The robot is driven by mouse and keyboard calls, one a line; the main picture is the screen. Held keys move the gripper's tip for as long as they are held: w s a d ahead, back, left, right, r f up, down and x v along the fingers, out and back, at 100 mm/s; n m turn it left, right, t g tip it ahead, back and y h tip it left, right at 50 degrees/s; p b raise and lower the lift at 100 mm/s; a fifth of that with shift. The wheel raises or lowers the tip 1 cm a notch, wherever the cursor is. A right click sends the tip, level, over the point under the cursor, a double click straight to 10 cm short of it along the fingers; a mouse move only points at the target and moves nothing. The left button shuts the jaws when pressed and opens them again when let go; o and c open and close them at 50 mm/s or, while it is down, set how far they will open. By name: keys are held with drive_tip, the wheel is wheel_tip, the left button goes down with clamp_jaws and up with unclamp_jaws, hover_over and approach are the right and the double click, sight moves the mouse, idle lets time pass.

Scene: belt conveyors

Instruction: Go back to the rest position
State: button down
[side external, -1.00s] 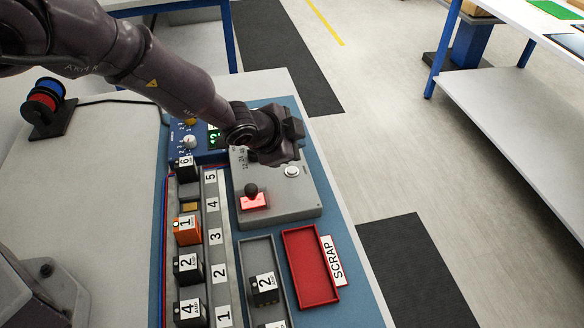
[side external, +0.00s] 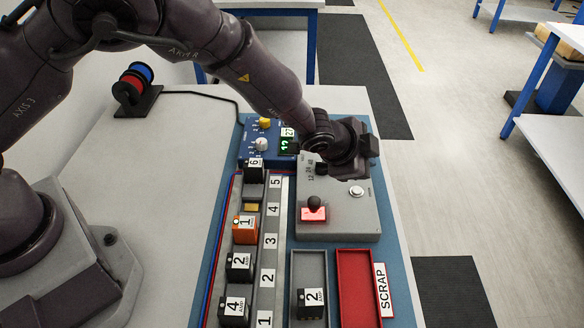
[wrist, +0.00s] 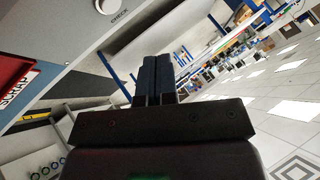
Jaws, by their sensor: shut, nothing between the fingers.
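My gripper (side external: 372,146) is raised above the far end of the grey control box (side external: 352,224) in the side view. In the wrist view its two dark fingers (wrist: 156,78) lie together with nothing between them. The fingers point away from the bench, toward the open room. The grey box carries a black-knobbed lever (side external: 314,203) on a red-lit base and a white round button (side external: 356,192). The gripper appears clear of the box.
A slotted rail holds several numbered blocks, one orange (side external: 245,230). A grey tray (side external: 309,262) holds a block marked 2 (side external: 312,302). A red tray (side external: 358,290) beside the SCRAP label looks empty. A blue panel (side external: 262,140) with knobs and spools (side external: 135,88) stand behind.

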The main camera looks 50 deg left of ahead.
drive_tip(key=shift+n+g+y, duration=0.5)
drive_tip(key=shift+g+y, duration=0.1)
drive_tip(key=shift+g, duration=0.2)
drive_tip(key=s+a+f, duration=0.2)
drive_tip(key=shift+s+f, duration=0.2)
drive_tip(key=shift+s, duration=0.15)
drive_tip(key=s+a, duration=0.1)
drive_tip(key=s+a+r+n+g, duration=0.1)
drive_tip(key=s, duration=0.1)
drive_tip(key=s+r+n+g, duration=0.1)
drive_tip(key=shift+s+a+r+y, duration=0.1)
drive_tip(key=shift+s+a+y, duration=0.25)
drive_tip(key=shift+a+y, duration=0.05)
drive_tip(key=s+a+r+n, duration=0.4)
drive_tip(key=s+a+r, duration=0.3)
drive_tip(key=s+r, duration=0.5)
drive_tip(key=s+a+r+n, duration=0.3)
drive_tip(key=s+a+r, duration=0.5)
drive_tip(key=s+r, duration=0.4)
drive_tip(key=shift+s+a+r+n+h, duration=0.2)
drive_tip(key=shift+a+r+n+h, duration=0.1)
drive_tip(key=shift+r+n, duration=0.1)
